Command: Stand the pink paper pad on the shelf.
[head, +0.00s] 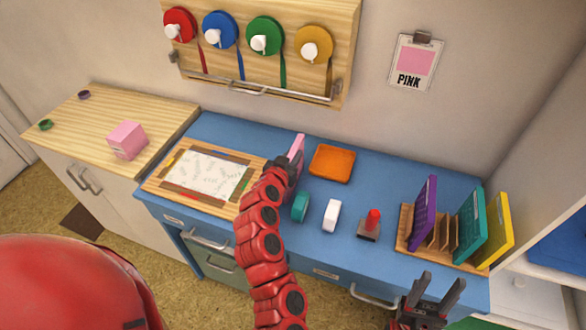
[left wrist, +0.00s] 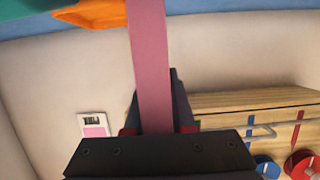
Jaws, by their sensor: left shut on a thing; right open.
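A thin pink pad (head: 297,147) stands on edge in my left gripper (head: 285,168), above the blue desk. In the left wrist view the pink pad (left wrist: 150,60) is a long upright strip between the dark fingers, and its lower end is hidden by the gripper. A slotted wooden rack (head: 432,246) at the desk's right holds a purple pad (head: 424,212), a teal pad (head: 468,228) and a yellow pad (head: 496,232), with bare slots between purple and teal. My right gripper (head: 437,288) is open and empty in front of the rack.
On the desk (head: 285,245) are an orange tray (head: 332,163), a teal block (head: 300,206), a white block (head: 332,215), a red-handled stamp (head: 371,222) and a framed paper sheet (head: 205,176). A pink box (head: 127,141) stands on the left counter. A wall card (head: 414,62) reads PINK.

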